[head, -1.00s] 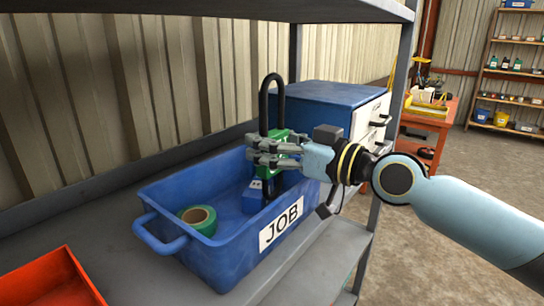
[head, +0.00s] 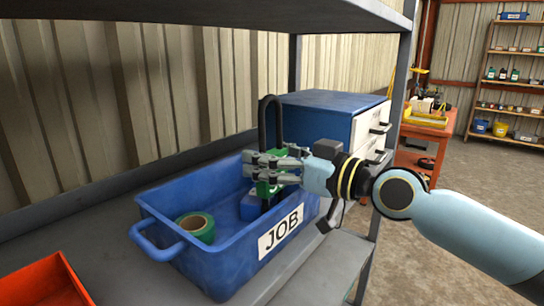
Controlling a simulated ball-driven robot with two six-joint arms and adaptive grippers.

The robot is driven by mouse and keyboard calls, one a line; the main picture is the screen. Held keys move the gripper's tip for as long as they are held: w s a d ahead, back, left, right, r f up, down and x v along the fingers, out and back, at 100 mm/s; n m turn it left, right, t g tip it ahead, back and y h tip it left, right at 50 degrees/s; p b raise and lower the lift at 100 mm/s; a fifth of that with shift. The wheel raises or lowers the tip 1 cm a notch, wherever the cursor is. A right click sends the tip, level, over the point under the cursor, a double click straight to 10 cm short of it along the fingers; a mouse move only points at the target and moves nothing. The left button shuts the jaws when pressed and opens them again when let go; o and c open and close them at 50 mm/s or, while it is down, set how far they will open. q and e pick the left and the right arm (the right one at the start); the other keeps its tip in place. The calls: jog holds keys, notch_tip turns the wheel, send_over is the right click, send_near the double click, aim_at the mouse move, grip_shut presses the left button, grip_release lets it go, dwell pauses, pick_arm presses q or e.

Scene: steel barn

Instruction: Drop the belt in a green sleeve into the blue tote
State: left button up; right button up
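The blue tote (head: 222,265) with a white "JOB" label stands on the grey shelf. My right gripper (head: 262,168) is over the right part of the tote, its fingers closed around the green sleeve (head: 270,188) of the black belt (head: 270,118). The belt's loop stands up above the fingers, and its lower part reaches down inside the tote. Whether it touches the tote's floor is hidden. My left gripper is not in view.
A roll of green tape (head: 196,226) and a small blue object (head: 250,206) lie in the tote. A red bin (head: 45,283) stands at the lower left. A blue-topped drawer cabinet (head: 325,113) stands behind the tote. A shelf board hangs overhead.

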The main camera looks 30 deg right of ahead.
jog(key=shift+o, duration=0.7)
